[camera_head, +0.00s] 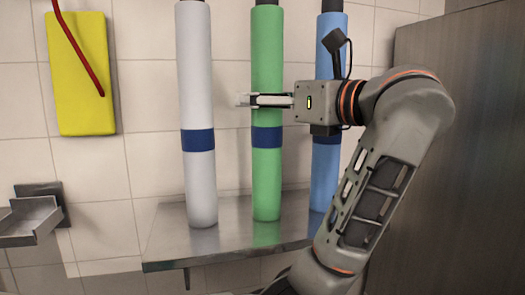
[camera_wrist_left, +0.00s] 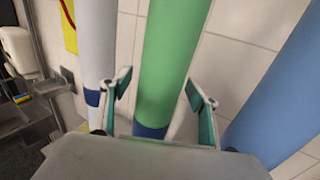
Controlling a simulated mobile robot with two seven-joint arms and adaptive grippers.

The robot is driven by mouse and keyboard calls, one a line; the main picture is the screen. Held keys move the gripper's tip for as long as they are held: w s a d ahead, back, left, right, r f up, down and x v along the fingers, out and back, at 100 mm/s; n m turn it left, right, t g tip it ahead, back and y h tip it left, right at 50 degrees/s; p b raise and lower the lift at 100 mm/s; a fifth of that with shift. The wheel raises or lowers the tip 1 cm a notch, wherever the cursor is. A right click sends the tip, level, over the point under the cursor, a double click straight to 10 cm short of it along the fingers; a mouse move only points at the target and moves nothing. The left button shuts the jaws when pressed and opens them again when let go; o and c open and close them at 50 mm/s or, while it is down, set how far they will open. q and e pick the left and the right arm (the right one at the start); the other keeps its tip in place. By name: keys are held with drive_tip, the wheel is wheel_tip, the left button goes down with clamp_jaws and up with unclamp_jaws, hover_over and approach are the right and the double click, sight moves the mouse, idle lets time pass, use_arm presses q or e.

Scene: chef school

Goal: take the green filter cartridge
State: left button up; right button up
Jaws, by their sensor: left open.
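The green filter cartridge (camera_head: 267,60) is a tall upright cylinder with a dark blue band, standing on a metal shelf between a white and a blue one. My left gripper (camera_head: 248,100) is at its upper half, above the band, with one finger crossing in front of it. In the left wrist view the green cartridge (camera_wrist_left: 170,60) shows between the two spread fingers of the left gripper (camera_wrist_left: 160,88). The gripper is open, with a gap visible on both sides. The far finger is largely hidden in the head view. My right gripper is not in view.
A white cartridge (camera_head: 197,80) stands to the left and a blue one (camera_head: 325,165) to the right, partly behind my gripper. The metal shelf (camera_head: 170,245) is against a tiled wall. A yellow board (camera_head: 83,85) hangs at left; a grey cabinet (camera_head: 470,170) stands at right.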

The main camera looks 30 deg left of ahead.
use_arm(q)
drive_tip(key=shift+d, duration=0.25)
drive_tip(key=c, duration=0.6)
clamp_jaws()
drive_tip(key=shift+r, duration=0.1)
drive_tip(key=shift+s+r, duration=0.1)
